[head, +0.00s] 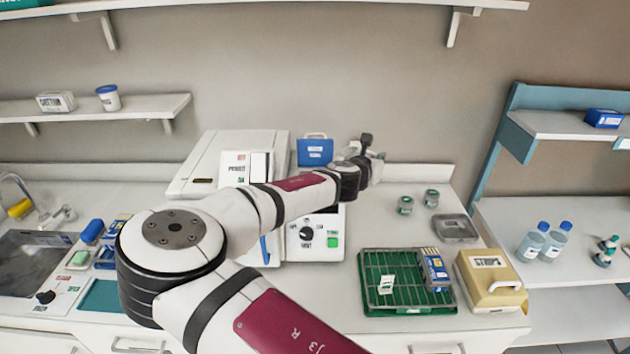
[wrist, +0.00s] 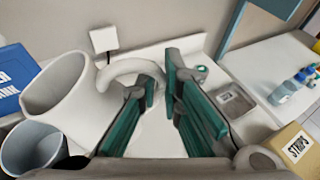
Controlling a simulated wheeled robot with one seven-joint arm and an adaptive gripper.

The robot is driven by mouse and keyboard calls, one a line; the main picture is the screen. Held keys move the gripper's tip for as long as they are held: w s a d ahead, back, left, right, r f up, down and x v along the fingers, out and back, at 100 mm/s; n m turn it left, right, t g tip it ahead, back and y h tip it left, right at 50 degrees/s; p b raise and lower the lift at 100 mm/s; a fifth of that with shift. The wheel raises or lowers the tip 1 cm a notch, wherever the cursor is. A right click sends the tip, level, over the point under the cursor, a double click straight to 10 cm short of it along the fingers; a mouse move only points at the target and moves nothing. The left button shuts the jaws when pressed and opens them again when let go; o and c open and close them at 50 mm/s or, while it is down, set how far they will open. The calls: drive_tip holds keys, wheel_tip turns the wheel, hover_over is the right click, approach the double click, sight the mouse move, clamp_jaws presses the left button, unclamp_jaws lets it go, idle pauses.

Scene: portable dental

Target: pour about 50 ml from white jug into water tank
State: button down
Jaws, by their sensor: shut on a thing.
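I cannot tell how far the jug is tilted, and no water shows. The blue water tank (head: 315,153) stands behind the white machines in the head view, left of my gripper (head: 374,158). Part of its lettered blue face (wrist: 14,82) shows at the wrist view's left edge, beside the jug. In the head view the jug is mostly hidden.
An open grey-blue cylinder (wrist: 30,150) is below the jug's mouth in the wrist view. White machines (head: 228,160) stand under my arm. Green jars (head: 405,205), a metal tray (head: 455,228), a green rack (head: 385,265) and a beige box (head: 490,280) occupy the right counter.

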drive_tip(key=shift+s+d+f+m+y, duration=0.15)
drive_tip(key=shift+d+f+m+y, duration=0.1)
drive_tip(key=shift+d+f+m, duration=0.4)
drive_tip(key=shift+s+d+f+m+y, duration=0.15)
drive_tip(key=shift+d+f+m+y, duration=0.2)
drive_tip(key=shift+f, duration=0.55)
drive_tip(key=shift+s+d+f+m+y, duration=0.2)
drive_tip(key=shift+d+f+m, duration=0.3)
drive_tip(key=shift+f, duration=0.25)
drive_tip(key=shift+w, duration=0.1)
